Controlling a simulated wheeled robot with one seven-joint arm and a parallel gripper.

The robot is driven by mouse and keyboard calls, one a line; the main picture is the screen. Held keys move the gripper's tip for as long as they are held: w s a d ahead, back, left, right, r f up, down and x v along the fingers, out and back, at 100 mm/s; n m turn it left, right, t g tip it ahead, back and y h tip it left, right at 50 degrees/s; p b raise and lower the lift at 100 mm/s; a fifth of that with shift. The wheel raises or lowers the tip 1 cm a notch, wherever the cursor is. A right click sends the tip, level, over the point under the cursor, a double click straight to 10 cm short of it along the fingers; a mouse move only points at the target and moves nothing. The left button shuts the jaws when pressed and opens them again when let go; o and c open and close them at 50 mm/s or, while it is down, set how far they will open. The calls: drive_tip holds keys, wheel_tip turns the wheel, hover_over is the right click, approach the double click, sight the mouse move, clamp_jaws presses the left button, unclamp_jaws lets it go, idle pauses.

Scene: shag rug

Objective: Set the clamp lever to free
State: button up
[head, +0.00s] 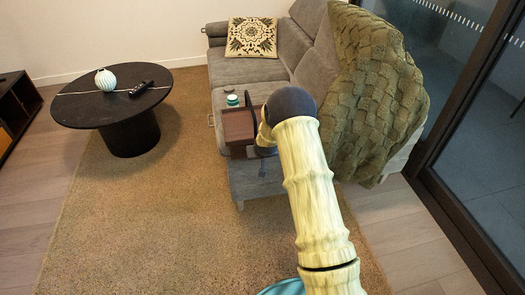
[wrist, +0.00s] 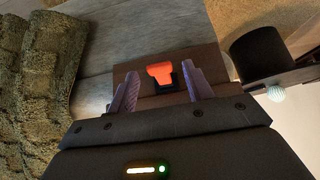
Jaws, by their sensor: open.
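The clamp lever (wrist: 160,72) is an orange-red T-shaped piece in a dark bracket (wrist: 170,88). It is mounted on a brown wooden block or tray (wrist: 125,72), which in the head view (head: 238,125) sits at the sofa's near end. My gripper (wrist: 162,92) is open, with one purple finger on each side of the lever in the wrist view. I see gaps between the lever and both fingers; whether the fingertips reach its depth I cannot tell. In the head view my arm hides the lever and most of the gripper.
The grey sofa (head: 240,72) carries a green knitted blanket (head: 375,95) and a patterned cushion (head: 251,37). A small teal-and-white jar (head: 232,100) stands by the brown block. A round dark table (head: 112,105) stands left. The rug (head: 140,215) between is clear.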

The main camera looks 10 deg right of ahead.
drive_tip(key=p+v, duration=0.2)
drive_tip(key=v, duration=1.4)
drive_tip(key=shift+r, duration=0.35)
drive_tip(key=shift+s, duration=0.15)
drive_tip(key=s+r+g, duration=0.2)
drive_tip(key=s+r, duration=0.2)
drive_tip(key=s, duration=0.9)
drive_tip(key=s+r+g, duration=0.2)
drive_tip(key=s+r, duration=0.2)
drive_tip(key=s, duration=0.9)
wheel_tip(320, 180, up, 23)
drive_tip(key=p, duration=2.3)
drive_tip(key=shift+s, duration=0.35)
